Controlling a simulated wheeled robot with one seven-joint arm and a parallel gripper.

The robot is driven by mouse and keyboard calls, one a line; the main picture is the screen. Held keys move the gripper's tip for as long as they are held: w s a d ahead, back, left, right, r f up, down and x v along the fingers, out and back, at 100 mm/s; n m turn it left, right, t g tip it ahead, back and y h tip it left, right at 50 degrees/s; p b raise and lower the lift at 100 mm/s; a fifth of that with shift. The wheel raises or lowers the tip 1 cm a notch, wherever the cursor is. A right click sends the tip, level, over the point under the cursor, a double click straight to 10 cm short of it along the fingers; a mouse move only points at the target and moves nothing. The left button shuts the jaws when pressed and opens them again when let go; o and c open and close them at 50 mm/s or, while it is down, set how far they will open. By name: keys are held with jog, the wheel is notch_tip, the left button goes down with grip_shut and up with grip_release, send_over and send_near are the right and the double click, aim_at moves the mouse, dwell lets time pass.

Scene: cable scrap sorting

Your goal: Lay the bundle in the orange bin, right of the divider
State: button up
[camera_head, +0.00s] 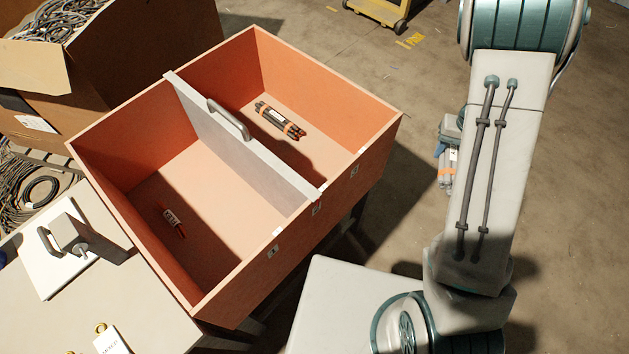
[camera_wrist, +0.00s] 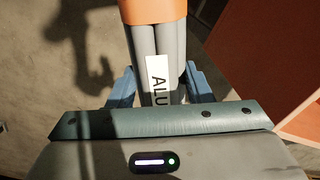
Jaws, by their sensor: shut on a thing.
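My gripper (camera_wrist: 158,88) is shut on a bundle (camera_wrist: 145,42) of grey cable pieces with an orange band and a white label reading "ALU". In the head view the bundle (camera_head: 443,180) hangs below my gripper, over the floor right of the bin, partly hidden behind my arm. The orange bin (camera_head: 235,312) stands at centre left, apart from the bundle; its wall also shows at the right of the wrist view (camera_wrist: 262,55). A grey divider (camera_head: 195,115) with a handle splits it into left and right compartments.
A small red bundle (camera_head: 174,222) lies in the left compartment. A cardboard box of cables (camera_head: 40,65) stands upper left. A table (camera_head: 150,310) is at lower left.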

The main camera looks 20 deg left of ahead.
jog(key=w+a+f+b, duration=0.2)
jog(key=a+f+b, duration=0.2)
jog(key=f+b, duration=1.1)
notch_tip(320, 180, up, 26)
jog(key=p, duration=2)
jog(key=s+a+f+n, duration=0.2)
jog(key=s+a+n, duration=0.4)
jog(key=a, duration=0.9)
jog(key=s+a+f+n, duration=0.2)
jog(key=s+a+n, duration=0.4)
jog(key=s+a, duration=0.5)
jog(key=a, duration=0.4)
jog(key=shift+s+n+b, duration=0.2)
jog(key=shift+n+b, duration=0.1)
